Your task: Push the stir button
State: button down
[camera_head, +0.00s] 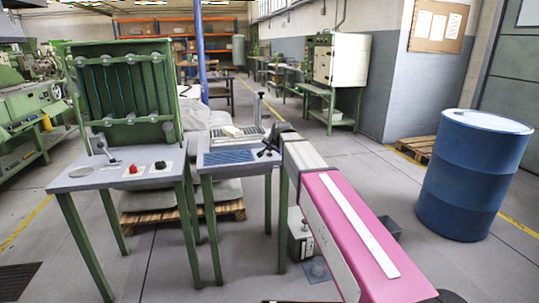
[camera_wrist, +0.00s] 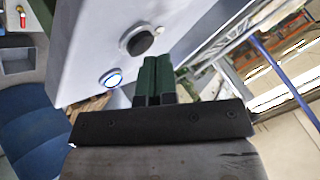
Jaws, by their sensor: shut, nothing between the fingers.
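In the wrist view a light grey panel (camera_wrist: 95,45) carries a round black knob or button (camera_wrist: 138,42) and a smaller round button with a lit blue ring (camera_wrist: 111,78). I see no readable label marking the stir button. My gripper (camera_wrist: 155,60) is shut and empty, its two green fingers side by side. Its tips appear just below and right of the black knob; contact cannot be told. In the head view my gripper (camera_head: 267,148) is small and dark at the far end of my pink and grey arm. The same panel cannot be clearly identified there.
A green-legged bench (camera_head: 75,180) at left has a green frame, a red knob (camera_head: 133,169) and a black knob (camera_head: 160,165). A smaller table (camera_head: 232,170) stands beside it. A blue barrel (camera_head: 470,180) stands right.

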aim_at(271, 154)
jog(key=shift+f, duration=0.2)
dwell(0.5)
jog(key=shift+f, duration=0.25)
jog(key=shift+r, duration=0.6)
jog(key=shift+r, duration=2.85)
